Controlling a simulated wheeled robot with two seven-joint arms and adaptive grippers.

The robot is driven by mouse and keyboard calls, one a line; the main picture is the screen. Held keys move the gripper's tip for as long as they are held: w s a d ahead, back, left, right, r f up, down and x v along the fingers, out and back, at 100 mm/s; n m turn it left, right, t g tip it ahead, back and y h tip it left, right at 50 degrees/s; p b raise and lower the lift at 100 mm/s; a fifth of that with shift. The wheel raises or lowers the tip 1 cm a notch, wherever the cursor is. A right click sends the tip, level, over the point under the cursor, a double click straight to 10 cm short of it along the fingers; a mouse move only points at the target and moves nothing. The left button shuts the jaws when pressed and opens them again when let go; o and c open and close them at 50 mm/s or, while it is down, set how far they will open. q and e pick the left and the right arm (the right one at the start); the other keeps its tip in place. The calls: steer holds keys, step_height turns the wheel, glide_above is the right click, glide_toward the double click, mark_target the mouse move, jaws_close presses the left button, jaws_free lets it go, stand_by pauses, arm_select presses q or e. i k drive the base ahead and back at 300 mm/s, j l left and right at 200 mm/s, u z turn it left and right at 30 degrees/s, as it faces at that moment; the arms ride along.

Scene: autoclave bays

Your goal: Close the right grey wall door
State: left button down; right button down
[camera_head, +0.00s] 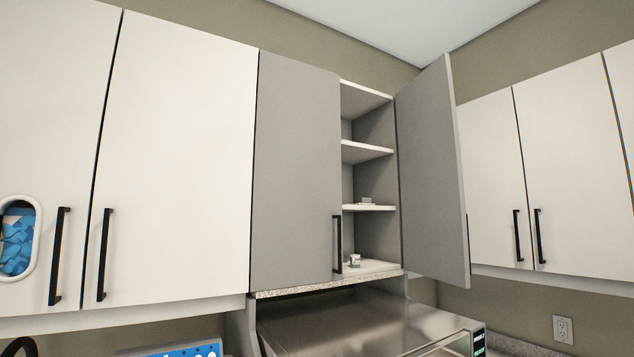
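The right grey wall door (431,175) stands wide open, swung out toward me on its hinge at the right side of the cabinet. A small part of its black handle (467,243) shows at its outer edge. The left grey wall door (293,170) is shut, with a black handle (337,244) near its lower right edge. The open half shows the cabinet shelves (367,152), with small white items on the lower ones. Neither of my grippers is in view.
White cabinets with black handles flank the grey one on the left (180,150) and right (570,160). A metal appliance (350,315) with a small display stands below the grey cabinet. The space in front of the open door looks clear.

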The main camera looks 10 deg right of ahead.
mark_target(436, 239)
steer(key=i+l, duration=0.15)
steer(key=l, duration=0.2)
steer(key=i+l, duration=0.15)
steer(key=l, duration=0.15)
steer(key=i+l+u, duration=0.1)
steer(key=l, duration=0.25)
steer(key=i+l, duration=0.15)
steer(key=l, duration=0.2)
